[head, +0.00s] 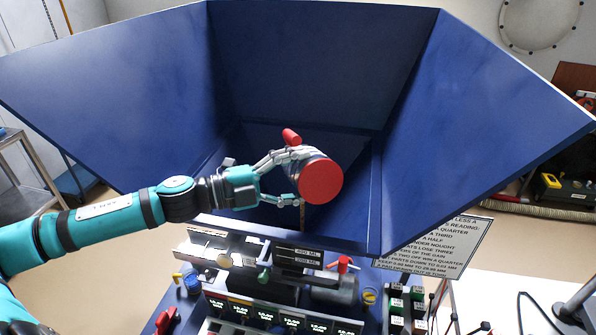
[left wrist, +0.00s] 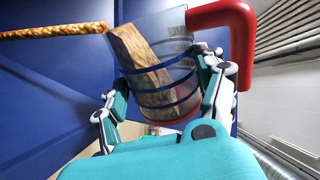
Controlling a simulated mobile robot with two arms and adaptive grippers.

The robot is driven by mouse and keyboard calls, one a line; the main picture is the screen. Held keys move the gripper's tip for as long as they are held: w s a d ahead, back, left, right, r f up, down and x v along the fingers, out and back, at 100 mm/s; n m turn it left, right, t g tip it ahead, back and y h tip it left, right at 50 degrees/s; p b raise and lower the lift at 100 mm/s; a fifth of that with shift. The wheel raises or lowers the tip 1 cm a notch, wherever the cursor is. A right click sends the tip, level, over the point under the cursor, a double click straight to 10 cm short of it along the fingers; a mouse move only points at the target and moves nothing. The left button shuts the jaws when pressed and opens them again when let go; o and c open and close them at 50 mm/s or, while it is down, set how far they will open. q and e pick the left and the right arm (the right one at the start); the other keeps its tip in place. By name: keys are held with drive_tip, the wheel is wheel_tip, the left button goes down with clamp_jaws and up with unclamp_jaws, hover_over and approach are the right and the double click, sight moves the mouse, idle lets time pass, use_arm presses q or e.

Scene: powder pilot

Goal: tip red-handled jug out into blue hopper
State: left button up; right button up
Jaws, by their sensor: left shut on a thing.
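The jug is clear with blue bands, a red base (head: 322,181) and a red handle (head: 291,137). My left gripper (head: 281,174) is shut around its body and holds it tipped over the blue hopper (head: 300,65), base towards the head camera. In the left wrist view the jug (left wrist: 160,85) holds brown powder slanting along one wall. An orange-brown stream (left wrist: 55,32) runs from its mouth; a short piece shows below the jug in the head view (head: 303,215). Where the stream lands is hidden behind the hopper's front. My right gripper is not in view.
A console with several displays and a red-handled valve (head: 343,264) stands before the hopper. A printed sign (head: 440,246) is at the hopper's right front. A metal-legged table (head: 25,150) stands at the left. Sloping hopper walls surround the jug, with open space above.

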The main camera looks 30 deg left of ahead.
sight(292, 165)
use_arm(q)
drive_tip(key=n, duration=0.1)
drive_tip(key=w+a+r+n, duration=0.1)
drive_tip(key=shift+n, duration=0.4)
drive_tip(key=shift+w+a+r+n, duration=0.1)
drive_tip(key=shift+w+a+n, duration=0.2)
drive_tip(key=shift+n, duration=0.35)
drive_tip(key=shift+w+a+r+n, duration=0.1)
drive_tip(key=shift+w+a+n, duration=0.15)
drive_tip(key=shift+n, duration=0.4)
drive_tip(key=shift+f, duration=0.1)
idle(1.4)
